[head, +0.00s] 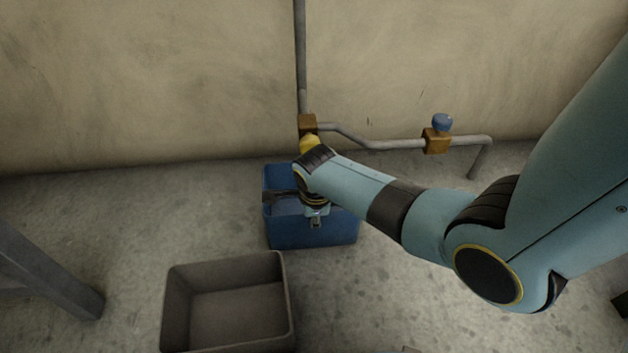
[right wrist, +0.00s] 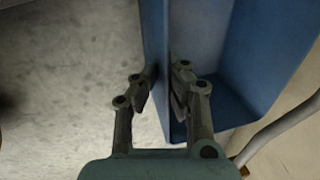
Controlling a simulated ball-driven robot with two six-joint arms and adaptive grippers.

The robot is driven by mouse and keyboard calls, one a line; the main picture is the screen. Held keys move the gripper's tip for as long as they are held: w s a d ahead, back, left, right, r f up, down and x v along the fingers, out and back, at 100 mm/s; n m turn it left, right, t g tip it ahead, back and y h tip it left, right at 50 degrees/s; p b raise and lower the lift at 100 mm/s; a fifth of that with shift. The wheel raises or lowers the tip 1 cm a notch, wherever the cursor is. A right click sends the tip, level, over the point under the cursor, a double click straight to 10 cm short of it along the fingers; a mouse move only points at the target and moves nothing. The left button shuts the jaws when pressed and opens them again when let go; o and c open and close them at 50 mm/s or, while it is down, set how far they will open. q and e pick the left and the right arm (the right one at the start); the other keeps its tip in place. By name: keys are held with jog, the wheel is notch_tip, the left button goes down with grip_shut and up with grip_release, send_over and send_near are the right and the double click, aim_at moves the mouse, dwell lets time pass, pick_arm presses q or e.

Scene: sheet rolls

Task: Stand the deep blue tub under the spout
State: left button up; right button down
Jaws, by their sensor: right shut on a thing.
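The deep blue tub (head: 308,233) is open-topped and upright near the back wall, partly covered by my right arm. In the right wrist view, my right gripper (right wrist: 163,88) is shut on a wall of the tub (right wrist: 255,55), one finger on each side. I cannot tell whether the tub touches the floor. The spout (head: 476,164) is the downturned pipe end at the right, well to the right of the tub. My left gripper is out of view.
A grey pipe (head: 390,144) runs along the wall (head: 150,80), with a blue-knobbed valve (head: 440,124) before the spout. An empty grey crate (head: 230,318) stands in front of the tub. A dark grey leg (head: 45,268) is at left. Floor under the spout looks clear.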

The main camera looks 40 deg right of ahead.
dwell(0.3)
jog(key=c, duration=1.4)
grip_release()
jog(key=shift+r, duration=0.1)
jog(key=v, duration=1.1)
jog(key=shift+r, duration=0.4)
jog(key=shift+s+a, duration=0.1)
